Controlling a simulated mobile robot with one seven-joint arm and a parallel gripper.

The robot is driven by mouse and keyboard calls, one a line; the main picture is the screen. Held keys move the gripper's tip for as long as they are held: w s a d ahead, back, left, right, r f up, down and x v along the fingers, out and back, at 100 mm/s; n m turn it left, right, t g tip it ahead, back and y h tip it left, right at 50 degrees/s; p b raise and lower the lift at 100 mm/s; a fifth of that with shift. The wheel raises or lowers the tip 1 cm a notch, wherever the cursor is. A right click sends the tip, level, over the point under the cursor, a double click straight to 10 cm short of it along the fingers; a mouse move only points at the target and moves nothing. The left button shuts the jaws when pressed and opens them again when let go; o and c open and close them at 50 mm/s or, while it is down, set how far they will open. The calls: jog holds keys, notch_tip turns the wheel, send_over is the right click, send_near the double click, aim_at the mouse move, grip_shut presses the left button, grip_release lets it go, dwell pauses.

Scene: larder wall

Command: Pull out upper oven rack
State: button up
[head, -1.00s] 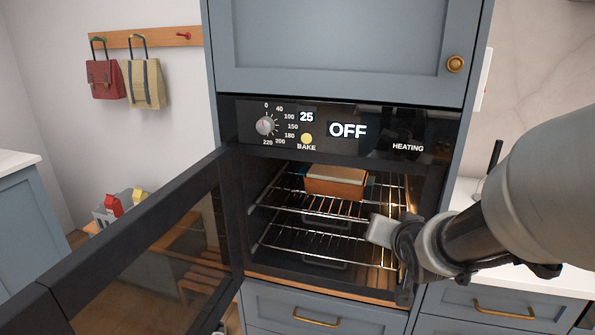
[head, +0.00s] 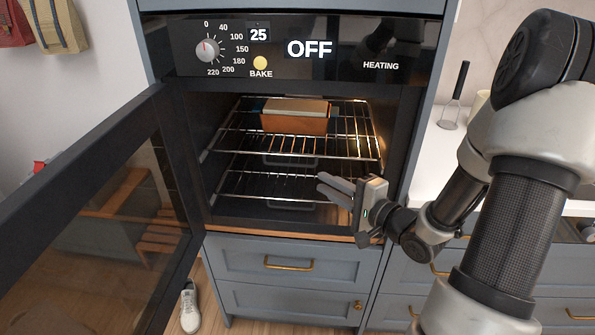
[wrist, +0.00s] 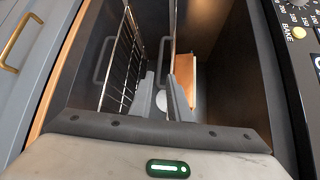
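The upper oven rack (head: 345,146) is a wire shelf inside the open oven. An orange-brown box-like item with a pale top (head: 295,120) sits on it. My gripper (head: 322,184) is in front of the oven's right side, below the upper rack's front edge in the head view. Its two grey fingers point into the oven, with a gap and no rack bar visibly held. In the wrist view, which is turned sideways, the gripper (wrist: 161,74) shows both fingers apart. The upper rack appears there nearly edge-on (wrist: 173,30) by the right finger's tip; contact cannot be told.
A lower wire rack (head: 265,185) lies beneath. The oven door (head: 85,190) stands open at the left. The control panel (head: 300,50) reads OFF. Drawers (head: 290,262) are below, and a white counter (head: 440,150) is at the right. A shoe (head: 190,308) lies on the floor.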

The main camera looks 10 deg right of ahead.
aim_at(294, 166)
jog(key=b+x, duration=0.2)
jog(key=x, duration=0.9)
jog(key=shift+w, duration=0.3)
jog(key=shift+a, duration=0.1)
grip_shut()
dwell(0.7)
